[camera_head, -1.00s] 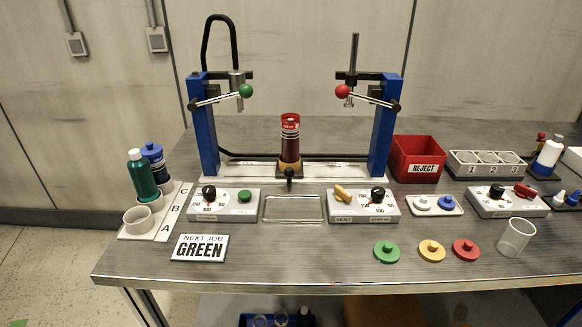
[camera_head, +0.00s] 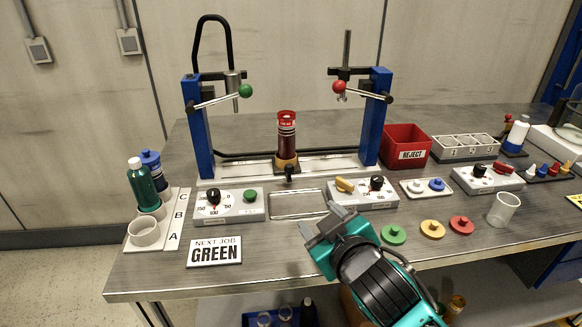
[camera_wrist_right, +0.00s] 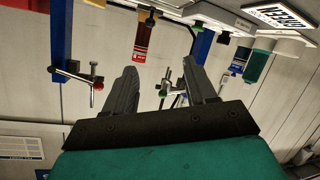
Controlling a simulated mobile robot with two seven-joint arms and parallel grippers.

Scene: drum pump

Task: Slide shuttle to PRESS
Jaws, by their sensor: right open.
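The shuttle (camera_head: 287,165), a tan holder with a black knob at its front, sits near the middle of the pale rail (camera_head: 235,174) between two blue posts. It carries an upright dark red bottle (camera_head: 287,135) with a red top. The bottle also shows upside down in the right wrist view (camera_wrist_right: 144,35). My right gripper (camera_head: 322,222) is open and empty, above the front of the table, nearer than the shuttle and to its right. No PRESS label is readable. My left gripper is out of view.
A green-ball lever (camera_head: 246,91) is on the left post, and a red-ball lever (camera_head: 339,87) on the right post. Control boxes (camera_head: 228,206) (camera_head: 362,192) flank an empty metal tray (camera_head: 298,204) before the rail. A red reject bin (camera_head: 405,146) stands right.

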